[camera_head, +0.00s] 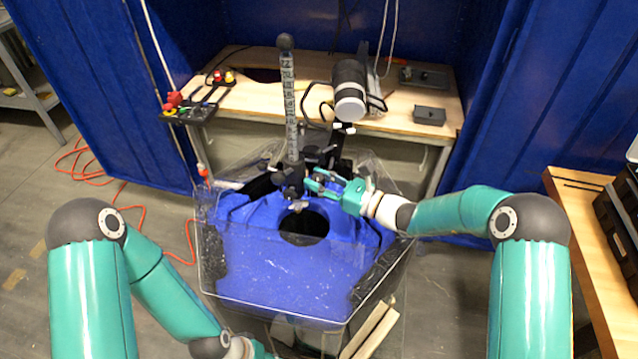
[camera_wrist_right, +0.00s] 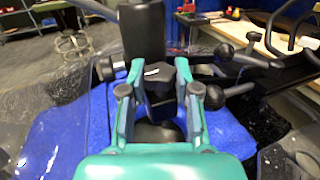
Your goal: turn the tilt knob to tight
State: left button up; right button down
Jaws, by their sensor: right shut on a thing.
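The tilt knob (camera_wrist_right: 158,82) is a black lobed knob with a small white mark, between my right fingers in the right wrist view. In the head view it sits in the dark clamp at the foot of the graduated mast (camera_head: 289,105), mostly hidden by the gripper. My right gripper (camera_head: 312,181) reaches in from the right and is shut on the knob; its two teal fingers (camera_wrist_right: 160,75) flank it in the wrist view. Of my left gripper only a teal part shows at the bottom edge of the head view; its fingers are out of frame.
The clear-walled tank (camera_head: 205,262) holds a blue body (camera_head: 290,270) with a round dark opening. Black ball-ended levers (camera_wrist_right: 215,97) stand close to the right of my right fingers. A wooden bench (camera_head: 262,100) is behind, with a grey cylinder (camera_head: 350,90). Blue curtains flank it.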

jog(key=shift+r, duration=0.15)
jog(key=c, duration=0.8)
grip_release()
jog(key=shift+d, duration=0.1)
jog(key=v, duration=1.1)
jog(key=shift+s+d, duration=0.25)
jog(key=shift+d, duration=0.1)
